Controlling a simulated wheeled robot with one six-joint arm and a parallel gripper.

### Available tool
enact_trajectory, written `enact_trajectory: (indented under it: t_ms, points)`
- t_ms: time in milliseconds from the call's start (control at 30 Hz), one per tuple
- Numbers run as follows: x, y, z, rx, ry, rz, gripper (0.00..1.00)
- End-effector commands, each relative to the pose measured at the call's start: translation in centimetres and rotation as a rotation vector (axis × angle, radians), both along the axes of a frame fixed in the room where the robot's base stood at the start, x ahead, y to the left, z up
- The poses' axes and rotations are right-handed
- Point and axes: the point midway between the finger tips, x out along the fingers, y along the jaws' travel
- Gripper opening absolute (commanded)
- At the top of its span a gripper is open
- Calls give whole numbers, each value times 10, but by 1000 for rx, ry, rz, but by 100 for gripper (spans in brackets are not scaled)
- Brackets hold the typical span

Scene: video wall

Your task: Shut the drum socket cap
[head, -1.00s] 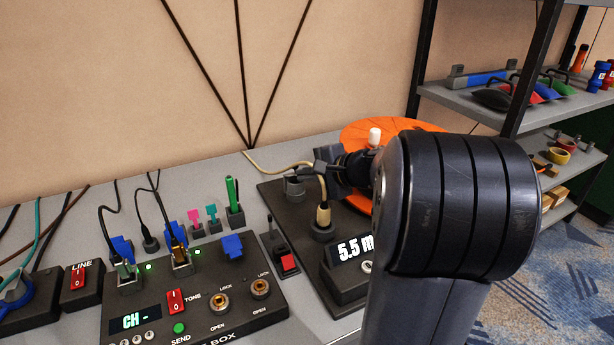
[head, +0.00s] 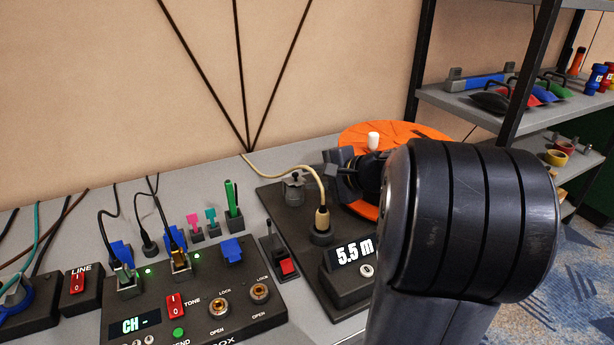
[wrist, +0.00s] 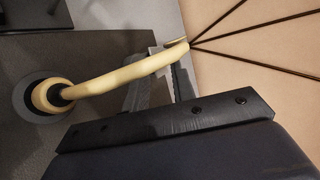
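The orange cable drum (head: 400,131) with a white knob stands behind my arm at the back of a dark base plate. On the plate, a small grey capped fitting (head: 293,187) stands left of a round socket (head: 321,236). I cannot tell whether this fitting is the drum socket cap. A beige plug (head: 322,218) stands upright in the round socket; it also shows in the wrist view (wrist: 48,96). My gripper (head: 331,164) is right of the grey fitting, behind the cable. Its finger gap is unclear, and my arm hides much of the drum.
The beige cable (head: 296,163) arches from the plug towards the wall, close by my gripper. A 5.5 m display box (head: 350,275) stands in front. Left are a red-switch lever (head: 284,257) and a control box (head: 200,318). A shelf (head: 470,105) stands at right.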

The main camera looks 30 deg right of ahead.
Motion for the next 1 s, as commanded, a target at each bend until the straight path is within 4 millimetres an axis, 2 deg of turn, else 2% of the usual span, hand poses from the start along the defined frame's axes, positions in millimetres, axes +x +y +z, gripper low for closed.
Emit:
enact_trajectory:
  t_ms: [33,200,400,633,1000]
  points:
    - [-9,-5,8,-2,-2,-5,25]
    - [-36,-19,23,-1,-1,-6,25]
    - [-58,-28,33,-1,0,-3,25]
    - [-65,-30,36,0,0,-1,25]
    - [-60,-28,32,1,1,2,25]
